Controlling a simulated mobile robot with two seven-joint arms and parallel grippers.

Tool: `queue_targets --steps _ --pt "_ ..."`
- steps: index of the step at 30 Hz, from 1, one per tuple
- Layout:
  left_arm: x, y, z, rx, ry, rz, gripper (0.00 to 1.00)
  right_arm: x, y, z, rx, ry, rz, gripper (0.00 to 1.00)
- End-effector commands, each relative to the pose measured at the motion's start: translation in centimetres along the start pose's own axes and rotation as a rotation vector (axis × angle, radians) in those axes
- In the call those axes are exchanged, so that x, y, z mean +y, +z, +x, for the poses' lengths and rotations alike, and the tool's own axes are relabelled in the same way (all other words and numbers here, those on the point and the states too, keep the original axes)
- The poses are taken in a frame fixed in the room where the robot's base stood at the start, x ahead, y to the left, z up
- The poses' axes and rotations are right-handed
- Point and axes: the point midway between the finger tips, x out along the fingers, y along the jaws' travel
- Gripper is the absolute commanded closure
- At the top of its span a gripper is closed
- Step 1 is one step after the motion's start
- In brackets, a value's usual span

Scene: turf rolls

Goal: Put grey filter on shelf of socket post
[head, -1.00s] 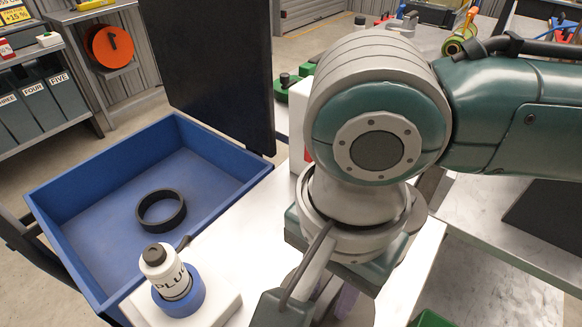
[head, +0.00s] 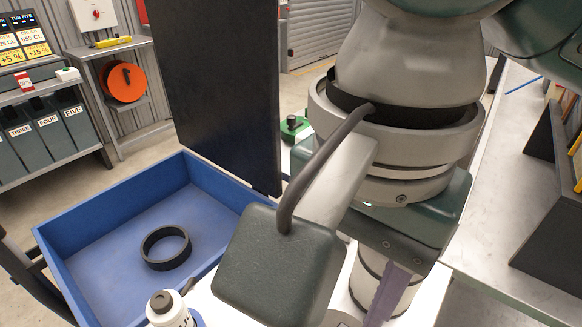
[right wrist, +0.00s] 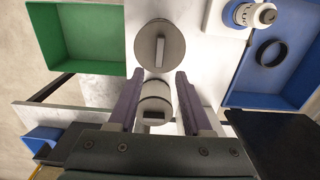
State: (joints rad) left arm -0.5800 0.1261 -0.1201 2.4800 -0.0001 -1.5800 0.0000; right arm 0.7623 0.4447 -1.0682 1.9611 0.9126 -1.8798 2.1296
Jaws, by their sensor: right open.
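My right gripper (right wrist: 160,76) has its two purple fingers apart in the right wrist view. A grey cylinder with a pale end (right wrist: 155,102) shows between the fingers; I cannot tell for certain that it is the grey filter. Beyond the fingertips is a round grey top with a raised bar (right wrist: 160,50). In the head view a pale grey cylinder with a dark band (head: 370,278) shows beside a purple finger, partly hidden by my arm. A white bottle with a grey cap (head: 164,306) stands in a blue collar. I cannot make out which part is the socket post's shelf.
A blue tray (head: 84,236) holds a black ring (head: 165,248). A dark upright panel (head: 222,90) stands behind the tray. A green bin (right wrist: 52,40) lies to the left in the right wrist view. A metal bench (head: 500,200) is at the right.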

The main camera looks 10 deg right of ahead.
Motion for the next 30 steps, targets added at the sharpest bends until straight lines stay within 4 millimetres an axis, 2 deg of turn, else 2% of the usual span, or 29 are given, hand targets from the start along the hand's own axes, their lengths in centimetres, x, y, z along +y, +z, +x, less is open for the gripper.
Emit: queue_targets --steps 3,7,12,14,16,20,24,27,30 --pt "0.0 -0.1 -0.2 0.000 0.000 0.000 0.50 0.0 0.1 -1.1 -0.003 -0.002 -0.004 0.51" --pt "0.0 -0.1 -0.2 0.000 0.000 -0.001 0.50 -0.2 1.5 -0.9 -0.047 -0.045 -0.098 0.51" --pt "0.1 -0.1 -0.2 0.000 0.003 -0.004 0.50 -0.8 5.0 0.4 -0.129 -0.248 -0.402 0.51" --pt "0.1 -0.1 -0.2 0.000 0.004 -0.005 0.50 -0.7 5.5 0.8 -0.116 -0.333 -0.510 0.51" --pt "0.2 -0.1 -0.2 0.001 0.006 -0.007 0.50 -0.1 5.1 1.4 -0.064 -0.404 -0.616 0.51" --pt "0.2 -0.1 -0.2 0.001 0.008 -0.010 0.50 3.1 2.8 3.0 0.088 -0.417 -0.781 0.51" --pt "0.2 -0.1 -0.2 0.001 0.008 -0.010 0.50 8.2 -0.1 4.6 0.225 -0.293 -0.932 0.51" --pt "0.2 -0.1 -0.2 0.001 0.008 -0.010 0.50 11.1 -1.4 5.2 0.272 -0.200 -1.011 0.51" --pt "0.2 -0.1 -0.2 0.001 0.008 -0.009 0.50 12.7 -2.1 5.3 0.293 -0.147 -1.056 0.51"
